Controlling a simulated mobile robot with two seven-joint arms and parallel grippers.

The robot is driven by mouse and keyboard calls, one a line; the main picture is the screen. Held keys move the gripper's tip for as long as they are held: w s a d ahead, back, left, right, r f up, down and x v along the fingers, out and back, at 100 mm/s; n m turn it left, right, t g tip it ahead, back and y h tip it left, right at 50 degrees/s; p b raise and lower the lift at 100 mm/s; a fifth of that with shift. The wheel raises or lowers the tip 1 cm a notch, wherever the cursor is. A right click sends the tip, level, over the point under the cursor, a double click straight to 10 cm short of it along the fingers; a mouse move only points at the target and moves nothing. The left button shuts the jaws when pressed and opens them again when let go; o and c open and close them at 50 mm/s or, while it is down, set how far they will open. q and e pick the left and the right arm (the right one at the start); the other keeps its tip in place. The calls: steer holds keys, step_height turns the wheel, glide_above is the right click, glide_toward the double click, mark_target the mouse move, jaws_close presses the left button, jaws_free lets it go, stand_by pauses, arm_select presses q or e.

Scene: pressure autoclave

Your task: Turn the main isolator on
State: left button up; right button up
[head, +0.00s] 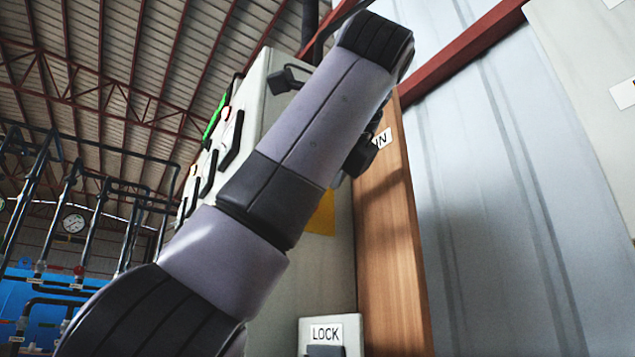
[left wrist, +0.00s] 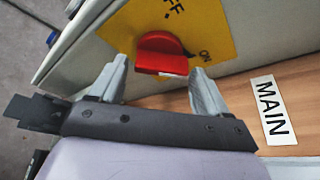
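The main isolator is a red knob (left wrist: 160,46) on a yellow plate (left wrist: 215,28) in the left wrist view. The plate reads OFF at the top and ON at the lower right. A small white mark shows at the knob's lower edge; I cannot tell its exact setting. My left gripper (left wrist: 160,68) is open, its fingertips either side of the knob; contact is unclear. In the head view my left arm hides the knob, and only part of the yellow plate (head: 322,216) shows. My right gripper is in neither view.
A MAIN label (left wrist: 271,110) is on the wooden board (head: 388,240) beside the cabinet (head: 325,265). A LOCK label (head: 325,334) is low on the cabinet side. Pipes and a gauge (head: 74,223) stand far left.

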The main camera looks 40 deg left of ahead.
arm_select(q)
steer(key=shift+o, duration=0.3)
steer(key=shift+r, duration=0.1)
steer(key=v, duration=0.7)
stand_by(0.4)
